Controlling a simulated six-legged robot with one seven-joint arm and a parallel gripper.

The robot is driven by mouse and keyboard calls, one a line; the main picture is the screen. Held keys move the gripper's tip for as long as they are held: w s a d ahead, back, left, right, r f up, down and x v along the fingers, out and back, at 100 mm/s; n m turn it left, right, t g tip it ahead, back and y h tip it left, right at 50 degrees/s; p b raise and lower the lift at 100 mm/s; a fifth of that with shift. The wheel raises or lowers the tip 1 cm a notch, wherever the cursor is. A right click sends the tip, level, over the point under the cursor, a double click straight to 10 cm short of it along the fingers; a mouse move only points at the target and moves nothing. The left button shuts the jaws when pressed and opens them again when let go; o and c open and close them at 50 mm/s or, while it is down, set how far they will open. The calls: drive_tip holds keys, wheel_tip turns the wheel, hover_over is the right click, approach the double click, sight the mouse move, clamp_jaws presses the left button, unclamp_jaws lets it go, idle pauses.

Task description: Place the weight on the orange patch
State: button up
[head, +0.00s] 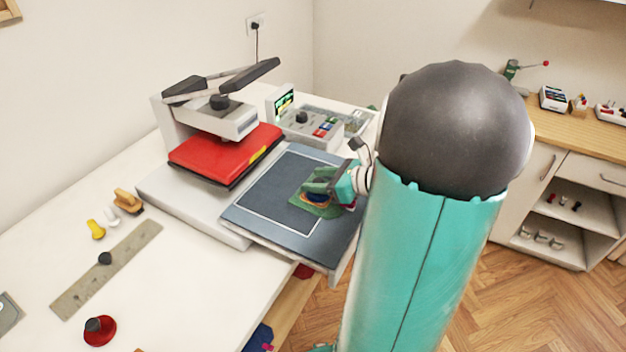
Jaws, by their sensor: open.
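My gripper (312,188), teal-green, is open over the grey press plate (262,222). Below and between its fingers is a small dark blue object (318,197), which may be the weight; the fingers partly hide it. It appears to sit on a small orange area (316,206), probably the orange patch, of which only a thin edge shows. Under that lies a green piece (330,211) on the plate. Whether the fingers touch the blue object, I cannot tell.
The heat press with its red pad (225,153) stands left of the plate, and a control box (310,130) stands behind. On the white table are a ruler (105,268), a red piece with a black knob (100,331) and small yellow and white pieces. A shelf unit (560,205) stands right.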

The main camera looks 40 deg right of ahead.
drive_tip(key=v, duration=1)
drive_tip(key=shift+s+r, duration=0.1)
drive_tip(key=shift+s, duration=0.05)
drive_tip(key=a+r+n+g+h, duration=0.2)
drive_tip(key=a+n+g, duration=0.1)
drive_tip(key=a+n, duration=1.2)
drive_tip(key=s+a+r+n+g+h, duration=0.1)
drive_tip(key=a+r+n+g+h, duration=0.1)
drive_tip(key=a+n, duration=1.3)
drive_tip(key=shift+r+n+g+h, duration=0.3)
drive_tip(key=shift+r+n+g, duration=0.45)
drive_tip(key=shift+n+g, duration=0.3)
